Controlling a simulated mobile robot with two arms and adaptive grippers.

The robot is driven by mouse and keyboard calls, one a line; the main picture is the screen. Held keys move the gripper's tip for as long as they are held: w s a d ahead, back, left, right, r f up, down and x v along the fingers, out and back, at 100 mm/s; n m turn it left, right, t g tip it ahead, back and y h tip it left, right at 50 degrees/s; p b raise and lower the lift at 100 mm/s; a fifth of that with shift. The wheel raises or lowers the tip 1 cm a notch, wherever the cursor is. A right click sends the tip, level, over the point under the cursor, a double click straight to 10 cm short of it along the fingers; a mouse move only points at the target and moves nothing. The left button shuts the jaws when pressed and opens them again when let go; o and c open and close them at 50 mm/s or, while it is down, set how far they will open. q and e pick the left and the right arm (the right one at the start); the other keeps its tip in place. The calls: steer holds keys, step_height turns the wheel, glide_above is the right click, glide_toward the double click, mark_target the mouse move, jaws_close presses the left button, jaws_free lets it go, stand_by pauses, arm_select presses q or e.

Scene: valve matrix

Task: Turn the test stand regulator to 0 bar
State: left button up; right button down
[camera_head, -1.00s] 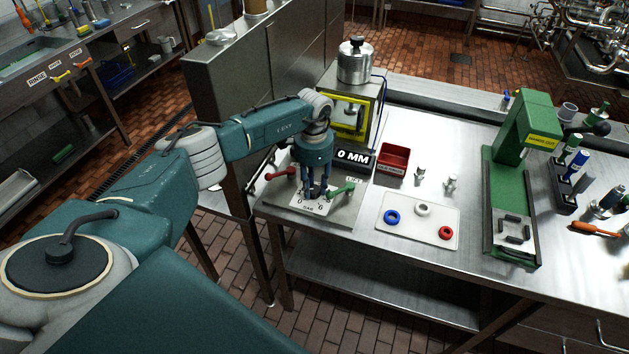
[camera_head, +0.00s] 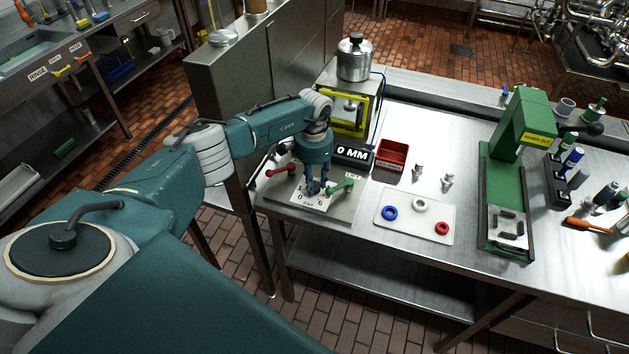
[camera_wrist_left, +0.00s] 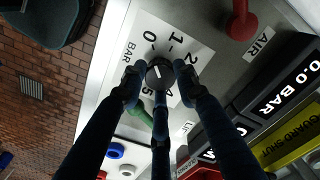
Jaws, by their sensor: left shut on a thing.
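The regulator knob (camera_wrist_left: 159,74) is round and black with a short white mark, seen in the left wrist view. It sits on a white dial plate (camera_wrist_left: 150,40) with printed numbers and the word BAR. My left gripper (camera_wrist_left: 160,75) is shut on the knob, with fingers on both sides of it. In the head view my left gripper (camera_head: 314,188) points down at the dial plate (camera_head: 308,203) and hides the knob. A readout (camera_wrist_left: 290,90) shows 0.0 BAR in the wrist view. My right gripper is not in view.
A red lever (camera_head: 281,172) and a green lever (camera_head: 342,187) flank the dial. Behind stand a 0 MM display (camera_head: 354,155) and a yellow-framed guard (camera_head: 361,116). Right of it are a red bin (camera_head: 391,154) and a white tray with coloured rings (camera_head: 414,232).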

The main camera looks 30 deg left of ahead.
arm_select(q)
steer(key=shift+a, duration=0.3)
steer(key=o, duration=1.1)
steer(key=shift+s, duration=0.1)
steer(key=shift+o, duration=0.3)
steer(key=shift+s, duration=0.1)
steer(key=shift+d+r, duration=0.1)
steer(key=shift+r, duration=0.25)
step_height(320, 180, up, 11)
steer(key=shift+r, duration=0.2)
